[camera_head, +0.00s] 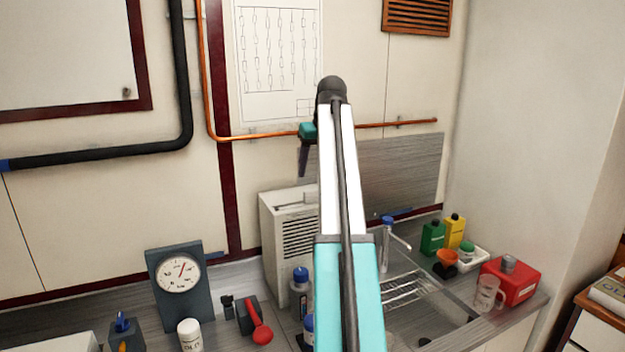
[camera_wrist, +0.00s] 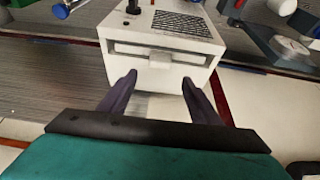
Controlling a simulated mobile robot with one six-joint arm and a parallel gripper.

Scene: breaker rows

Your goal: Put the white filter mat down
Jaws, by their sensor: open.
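A white box-shaped unit (camera_head: 290,233) with a dark grille stands against the back wall. It also shows in the wrist view (camera_wrist: 115,30), with a long slot. A pale piece with a small tab (camera_wrist: 159,56) lies in that slot; it may be the white filter mat, but I cannot tell for sure. My gripper (camera_head: 304,172) hangs above the unit, its fingers pointing down. In the wrist view my gripper (camera_wrist: 158,77) is open, its two dark fingers apart with nothing held between them. The tab lies beyond the fingertips.
A dial gauge (camera_head: 180,285), a white jar (camera_head: 189,336), a red-handled item (camera_head: 258,327) and bottles (camera_head: 300,290) crowd the counter left and in front. A tap (camera_head: 389,240) and sink stand right, then a red container (camera_head: 512,283). A copper pipe (camera_head: 270,134) runs along the wall behind.

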